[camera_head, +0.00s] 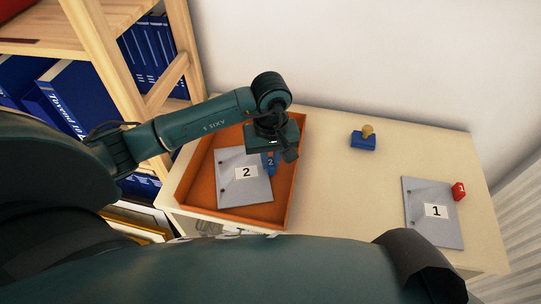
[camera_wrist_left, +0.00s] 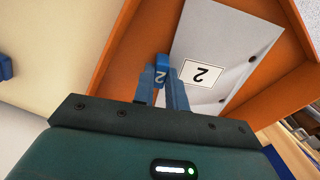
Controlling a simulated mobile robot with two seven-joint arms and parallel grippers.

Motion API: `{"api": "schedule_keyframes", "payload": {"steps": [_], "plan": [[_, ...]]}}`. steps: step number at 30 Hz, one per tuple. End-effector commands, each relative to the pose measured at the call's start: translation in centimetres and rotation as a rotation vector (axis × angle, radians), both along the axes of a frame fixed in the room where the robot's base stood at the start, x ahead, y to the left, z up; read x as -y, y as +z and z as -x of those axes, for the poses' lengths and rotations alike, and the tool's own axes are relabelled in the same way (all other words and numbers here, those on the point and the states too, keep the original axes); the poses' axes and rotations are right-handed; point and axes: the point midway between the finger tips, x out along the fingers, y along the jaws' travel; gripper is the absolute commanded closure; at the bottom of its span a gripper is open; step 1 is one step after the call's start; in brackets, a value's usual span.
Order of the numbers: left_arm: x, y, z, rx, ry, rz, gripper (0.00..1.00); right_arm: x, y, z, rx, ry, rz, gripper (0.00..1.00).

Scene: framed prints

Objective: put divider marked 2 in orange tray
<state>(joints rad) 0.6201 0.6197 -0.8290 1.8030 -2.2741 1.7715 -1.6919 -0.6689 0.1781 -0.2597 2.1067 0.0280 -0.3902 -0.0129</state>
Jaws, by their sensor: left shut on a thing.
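The divider marked 2 (camera_head: 232,190) is a grey sheet with a white number label and a blue tab at its edge. It is within the walls of the orange tray (camera_head: 291,188); whether it touches the tray floor I cannot tell. My left gripper (camera_head: 270,161) is above the tray, shut on the divider's blue tab. In the left wrist view, the tab is between the fingers of the gripper (camera_wrist_left: 164,92), the divider (camera_wrist_left: 225,40) extends beyond it, and the orange tray (camera_wrist_left: 120,62) surrounds it. My right gripper is not in view.
A grey divider marked 1 (camera_head: 425,192) with a red tab (camera_head: 459,191) lies at the right of the table (camera_head: 340,205). A blue stamp with a yellow knob (camera_head: 363,140) stands at the back. A wooden shelf (camera_head: 100,50) with blue binders is at the left. The table's middle is clear.

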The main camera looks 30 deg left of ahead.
Motion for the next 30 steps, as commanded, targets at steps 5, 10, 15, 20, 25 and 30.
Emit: {"api": "schedule_keyframes", "payload": {"steps": [5,10,15,20,25,30], "plan": [[0.0,0.0,-0.1,0.003,0.000,0.000,1.00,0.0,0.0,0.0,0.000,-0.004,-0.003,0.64],[0.0,-0.5,-0.1,0.004,0.000,0.000,1.00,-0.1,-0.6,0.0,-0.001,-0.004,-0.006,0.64],[0.0,-0.3,-0.1,0.003,0.000,0.000,0.72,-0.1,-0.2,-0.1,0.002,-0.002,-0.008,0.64],[0.0,-0.3,-0.1,0.002,0.000,0.000,0.64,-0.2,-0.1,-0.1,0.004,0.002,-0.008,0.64],[0.0,-0.2,-0.1,0.002,0.000,0.001,0.64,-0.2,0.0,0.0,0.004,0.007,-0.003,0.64],[0.0,1.4,-0.1,0.005,-0.001,0.000,0.64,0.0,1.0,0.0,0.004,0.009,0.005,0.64]]}}
